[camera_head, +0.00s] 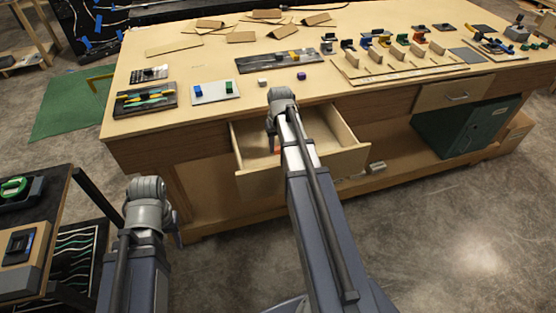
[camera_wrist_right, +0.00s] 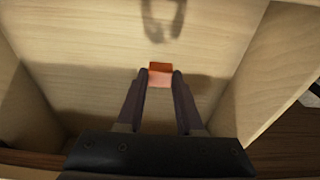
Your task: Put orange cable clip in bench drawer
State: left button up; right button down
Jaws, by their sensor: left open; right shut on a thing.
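The orange cable clip (camera_wrist_right: 160,74) is between the fingertips of my right gripper (camera_wrist_right: 161,77) in the right wrist view. In the head view my right gripper (camera_head: 272,148) points down into the open bench drawer (camera_head: 318,166), and a small bit of orange shows beside its fingers. The clip is over the drawer's bare wooden floor, with side walls left and right; I cannot tell whether it touches the floor. My left gripper (camera_head: 176,236) is at the lower left, in front of the bench and away from the drawer; its fingers are mostly hidden.
A closed drawer (camera_head: 455,93) is at the right, above a green cabinet (camera_head: 465,125). A dark side cart (camera_head: 50,215) stands at the left.

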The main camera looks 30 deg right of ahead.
aim_at(278, 149)
jog(key=shift+f, duration=0.15)
notch_tip(278, 149, down, 4)
jog(key=b, duration=0.3)
jog(key=shift+b, duration=0.35)
jog(key=shift+f, duration=0.1)
jog(key=c, duration=0.5)
grip_release()
jog(key=shift+c, duration=0.2)
jog(key=shift+r, duration=0.2)
notch_tip(278, 149, up, 12)
jog(key=s+p, duration=0.1)
jog(key=p, duration=1.1)
jog(key=shift+s+a, duration=0.15)
jog(key=shift+s, duration=0.05)
